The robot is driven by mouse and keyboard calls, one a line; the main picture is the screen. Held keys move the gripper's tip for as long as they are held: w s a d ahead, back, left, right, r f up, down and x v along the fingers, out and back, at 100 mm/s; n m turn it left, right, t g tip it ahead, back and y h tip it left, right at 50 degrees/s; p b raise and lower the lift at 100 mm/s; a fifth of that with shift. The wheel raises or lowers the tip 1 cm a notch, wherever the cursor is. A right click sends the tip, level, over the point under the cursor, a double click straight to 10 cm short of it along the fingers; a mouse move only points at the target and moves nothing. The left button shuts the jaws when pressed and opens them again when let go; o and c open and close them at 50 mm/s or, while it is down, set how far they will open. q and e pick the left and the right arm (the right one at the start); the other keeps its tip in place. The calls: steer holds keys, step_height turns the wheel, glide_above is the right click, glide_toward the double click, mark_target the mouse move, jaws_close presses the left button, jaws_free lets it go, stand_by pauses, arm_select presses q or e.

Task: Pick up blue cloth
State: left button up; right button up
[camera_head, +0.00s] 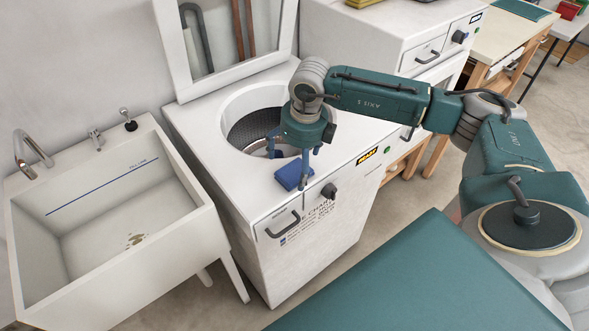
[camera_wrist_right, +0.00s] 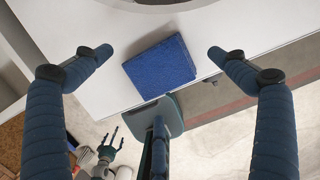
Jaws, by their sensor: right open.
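The blue cloth (camera_head: 290,176) is a small folded square on the white top of the washing machine, near its front edge and in front of the round drum opening. In the wrist view the cloth (camera_wrist_right: 160,68) lies flat below and between the spread fingers. My right gripper (camera_head: 288,162) points down over the machine top, open and empty, with the cloth close to its fingertips. The fingers also show in the wrist view (camera_wrist_right: 159,51), apart from each other with nothing between them. A small gripper, seemingly my left one (camera_wrist_right: 109,142), shows far below in the wrist view; its jaw state is unclear.
The open drum (camera_head: 258,125) is behind the cloth, and a raised lid (camera_head: 233,66) stands at the back. A white sink (camera_head: 120,210) with a tap is on the left. A green padded surface (camera_head: 420,285) fills the front right. Another white machine (camera_head: 385,35) is behind my right arm.

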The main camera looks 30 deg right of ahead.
mark_target(296, 171)
steer(key=shift+w+a+f, duration=0.1)
steer(key=shift+f, duration=1.1)
steer(key=shift+w, duration=0.1)
steer(key=c, duration=1.4)
steer(key=shift+c, duration=0.2)
steer(key=shift+r, duration=0.5)
arm_select(q)
steer(key=f+b, duration=0.3)
steer(key=b, duration=0.1)
steer(key=shift+w, duration=0.25)
arm_select(e)
step_height(296, 171, up, 19)
